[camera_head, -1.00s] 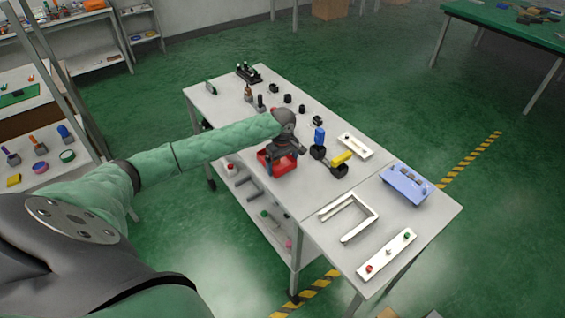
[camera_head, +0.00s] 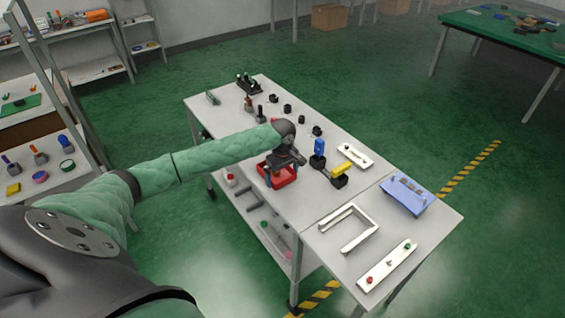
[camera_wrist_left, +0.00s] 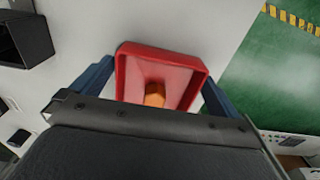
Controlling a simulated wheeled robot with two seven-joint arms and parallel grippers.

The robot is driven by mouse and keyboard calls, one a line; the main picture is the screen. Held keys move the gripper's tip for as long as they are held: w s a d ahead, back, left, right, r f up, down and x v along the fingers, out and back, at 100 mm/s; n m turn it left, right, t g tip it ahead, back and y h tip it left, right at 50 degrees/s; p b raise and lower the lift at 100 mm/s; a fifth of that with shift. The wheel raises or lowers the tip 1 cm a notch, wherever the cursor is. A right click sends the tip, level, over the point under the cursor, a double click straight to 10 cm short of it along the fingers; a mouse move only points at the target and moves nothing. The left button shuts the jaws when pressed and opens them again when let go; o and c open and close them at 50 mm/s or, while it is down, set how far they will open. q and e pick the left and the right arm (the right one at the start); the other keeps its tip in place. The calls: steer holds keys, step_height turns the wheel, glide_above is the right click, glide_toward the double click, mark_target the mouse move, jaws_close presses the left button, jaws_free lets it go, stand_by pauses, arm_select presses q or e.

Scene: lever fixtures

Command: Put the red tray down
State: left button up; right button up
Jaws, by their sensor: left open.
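The red tray (camera_head: 290,177) is a small open box at the near edge of the white table (camera_head: 228,123). It appears to rest on the tabletop, though the arm partly hides it. In the left wrist view the tray (camera_wrist_left: 190,63) lies between the two blue fingers, with an orange thing (camera_wrist_left: 154,94) inside. My left gripper (camera_head: 281,172) is open, with a finger beside each side of the tray; I cannot tell whether they touch it. My right gripper is not in view.
A blue-handled lever (camera_head: 319,148) and a yellow-handled lever (camera_head: 341,168) stand right of the tray. Several small dark fixtures stand behind.

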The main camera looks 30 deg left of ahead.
arm_select(q)
step_height(320, 180, up, 12)
steer(key=b, duration=0.3)
steer(key=shift+f+b, duration=0.25)
steer(key=shift+b, duration=0.05)
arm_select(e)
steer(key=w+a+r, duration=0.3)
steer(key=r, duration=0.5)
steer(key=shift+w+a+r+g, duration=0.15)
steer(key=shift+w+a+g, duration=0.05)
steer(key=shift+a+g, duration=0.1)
